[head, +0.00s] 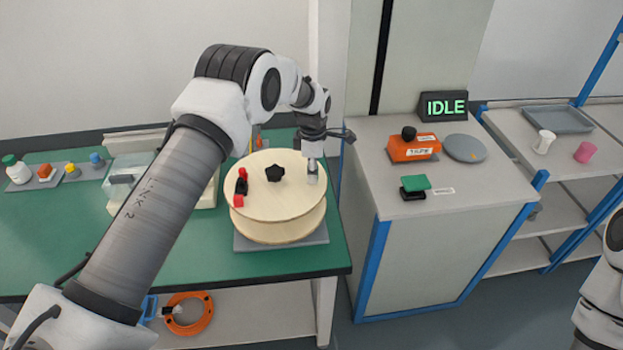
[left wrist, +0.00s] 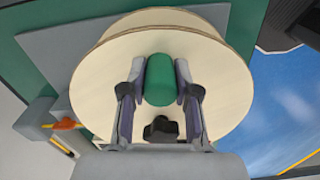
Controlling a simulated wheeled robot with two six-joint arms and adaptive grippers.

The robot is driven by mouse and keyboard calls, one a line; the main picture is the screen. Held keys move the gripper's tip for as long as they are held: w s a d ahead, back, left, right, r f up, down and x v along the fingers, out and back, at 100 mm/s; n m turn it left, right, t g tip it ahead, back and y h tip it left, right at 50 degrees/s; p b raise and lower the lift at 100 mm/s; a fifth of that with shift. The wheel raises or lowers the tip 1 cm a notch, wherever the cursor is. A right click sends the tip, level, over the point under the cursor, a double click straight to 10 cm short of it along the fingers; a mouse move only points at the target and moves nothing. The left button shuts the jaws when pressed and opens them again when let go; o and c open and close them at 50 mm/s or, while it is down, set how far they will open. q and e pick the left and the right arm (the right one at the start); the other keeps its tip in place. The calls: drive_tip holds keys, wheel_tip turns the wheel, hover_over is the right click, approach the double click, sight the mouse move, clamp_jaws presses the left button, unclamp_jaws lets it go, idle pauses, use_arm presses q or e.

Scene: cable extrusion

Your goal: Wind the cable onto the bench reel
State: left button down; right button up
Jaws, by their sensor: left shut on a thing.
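The bench reel (head: 262,208) is a pale wooden spool on a grey plate (head: 285,241) on the green bench. A black star knob (head: 275,173) is at its centre; a red and black clamp (head: 240,188) sits on its left side. My left gripper (head: 312,176) points down over the right part of the top flange. In the left wrist view, my left gripper (left wrist: 160,88) is shut on an upright green handle (left wrist: 159,80) standing off-centre on the reel. The gripper mostly hides that handle in the head view. No cable shows on the reel's visible faces. My right gripper is out of view.
A clear-lidded box (head: 125,185) stands left of the reel, partly behind my arm. A grey cabinet (head: 435,240) on the right carries an orange tape box (head: 410,150) and an IDLE display (head: 444,106).

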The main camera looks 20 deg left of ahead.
use_arm(q)
drive_tip(key=shift+w+a+f+n, duration=0.1)
drive_tip(key=shift+w+a+n, duration=0.4)
drive_tip(key=shift+w+n, duration=0.45)
drive_tip(key=shift+s, duration=0.15)
drive_tip(key=c, duration=0.9)
unclamp_jaws()
drive_tip(key=shift+a, duration=0.1)
drive_tip(key=shift+o, duration=0.2)
wheel_tip(320, 180, up, 12)
